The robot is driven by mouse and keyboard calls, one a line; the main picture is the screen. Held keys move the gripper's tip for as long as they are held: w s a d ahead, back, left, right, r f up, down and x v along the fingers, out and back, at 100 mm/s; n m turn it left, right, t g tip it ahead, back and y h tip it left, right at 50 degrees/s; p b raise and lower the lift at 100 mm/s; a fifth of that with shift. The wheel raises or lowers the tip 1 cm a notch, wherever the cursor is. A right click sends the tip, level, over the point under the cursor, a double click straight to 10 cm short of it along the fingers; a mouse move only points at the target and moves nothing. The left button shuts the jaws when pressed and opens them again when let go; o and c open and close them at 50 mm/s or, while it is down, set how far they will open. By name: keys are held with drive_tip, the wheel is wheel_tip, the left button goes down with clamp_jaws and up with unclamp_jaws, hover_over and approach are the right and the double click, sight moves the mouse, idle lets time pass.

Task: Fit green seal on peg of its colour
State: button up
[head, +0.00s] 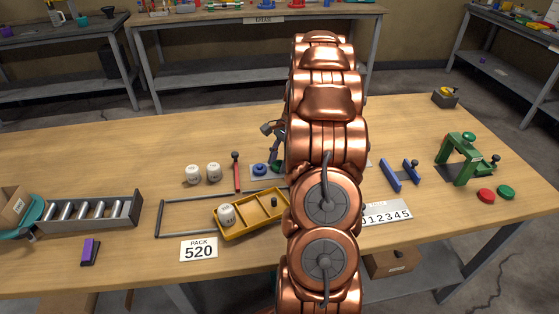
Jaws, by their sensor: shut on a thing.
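My gripper (273,133) shows only in part, left of my copper arm and above the peg plate. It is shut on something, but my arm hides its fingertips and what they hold. The grey peg plate (256,179) lies below it, its middle hidden behind my arm. A blue round piece (260,169) sits on its left end. No green peg is visible. A green disc (505,191) lies at the right of the bench beside a red disc (486,195); I cannot tell if either is a seal.
A green press (463,158) and a blue holder (398,174) stand at right. Left are white containers (193,174), a red-handled tool (236,171), a yellow tray (240,228) inside a grey frame (162,217), and a roller rack (92,218).

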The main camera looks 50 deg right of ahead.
drive_tip(key=shift+f, duration=0.35)
idle(0.4)
drive_tip(key=o, duration=0.9)
drive_tip(key=o, duration=0.5)
drive_tip(key=shift+r, duration=0.15)
drive_tip(key=shift+r+p, duration=0.9)
drive_tip(key=shift+r, duration=1.8)
